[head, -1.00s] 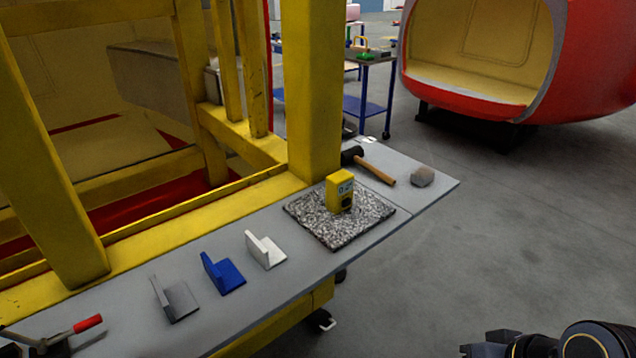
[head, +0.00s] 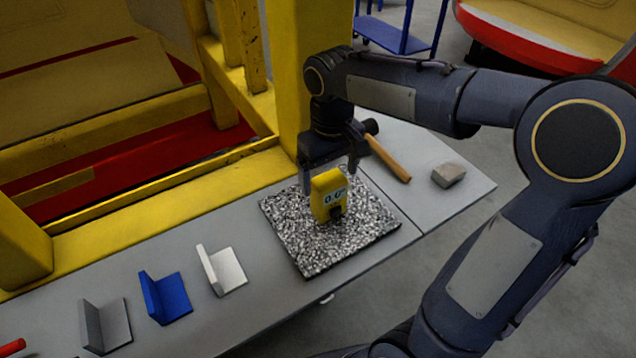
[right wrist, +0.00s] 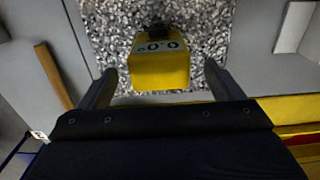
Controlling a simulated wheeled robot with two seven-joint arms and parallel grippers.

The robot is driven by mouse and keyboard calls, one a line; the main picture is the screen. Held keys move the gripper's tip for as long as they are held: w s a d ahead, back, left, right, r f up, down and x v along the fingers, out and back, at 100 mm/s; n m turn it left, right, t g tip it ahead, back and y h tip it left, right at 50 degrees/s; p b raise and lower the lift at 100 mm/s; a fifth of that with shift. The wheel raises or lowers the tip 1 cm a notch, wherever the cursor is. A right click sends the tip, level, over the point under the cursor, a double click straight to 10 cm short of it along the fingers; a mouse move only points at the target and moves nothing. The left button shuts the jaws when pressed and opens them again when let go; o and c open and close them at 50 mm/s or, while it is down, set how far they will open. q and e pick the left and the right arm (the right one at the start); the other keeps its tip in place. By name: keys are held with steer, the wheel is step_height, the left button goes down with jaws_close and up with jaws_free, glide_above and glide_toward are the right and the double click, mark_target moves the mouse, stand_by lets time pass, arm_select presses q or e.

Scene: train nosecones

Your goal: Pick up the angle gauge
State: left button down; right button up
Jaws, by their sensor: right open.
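The angle gauge (head: 328,196) is a small yellow box with a display reading about 0.0°. It stands upright on a speckled granite plate (head: 290,240). My right gripper (head: 331,188) points down just behind and above the gauge, its fingers open. In the right wrist view the gauge (right wrist: 160,70) lies between and just beyond the two fingertips (right wrist: 160,82), with a gap on each side. Whether the fingers reach low enough to flank it is hard to tell. My left gripper is out of view.
A grey angle bracket (head: 105,325), a blue one (head: 165,298) and a white one (head: 222,270) stand left of the plate. A hammer (head: 388,158) and a grey-brown block (head: 448,175) lie to the right. A yellow post (head: 285,70) rises close behind the gripper.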

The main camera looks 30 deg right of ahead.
mark_target(329, 194)
step_height(329, 194, down, 7)
steer(key=shift+w+r, duration=0.15)
steer(key=shift+r, duration=0.05)
steer(key=c, duration=1.2)
